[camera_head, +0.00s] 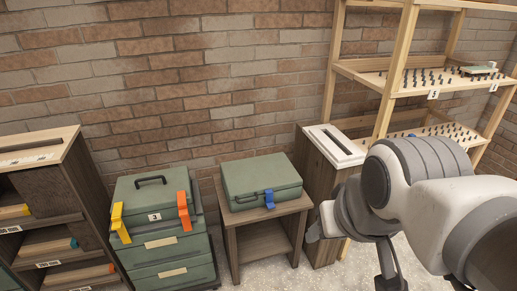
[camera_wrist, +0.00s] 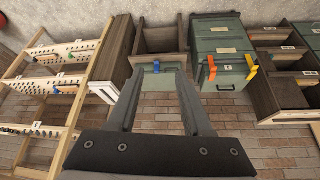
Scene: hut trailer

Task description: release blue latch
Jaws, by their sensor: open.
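A green case (camera_head: 255,177) lies closed on a small wooden stand (camera_head: 243,232) against the brick wall. The blue latch (camera_head: 269,199) is on its front face, right of the middle; whether it is fastened is too small to tell. In the wrist view the scene is upside down, and the blue latch (camera_wrist: 156,67) shows between my fingers, with part of the green case (camera_wrist: 170,68) beside it. My gripper (camera_wrist: 161,76) is open, with nothing between its fingers. It appears apart from the case. My fingers and palm hide part of the case there.
Left of the stand is a green drawer stack (camera_head: 165,225) with yellow and orange latches. A dark shelf cabinet (camera_head: 70,185) stands farther left. A wooden cabinet with a white slotted top (camera_head: 338,146) and a peg rack (camera_head: 385,75) are to the right. Floor shows in front.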

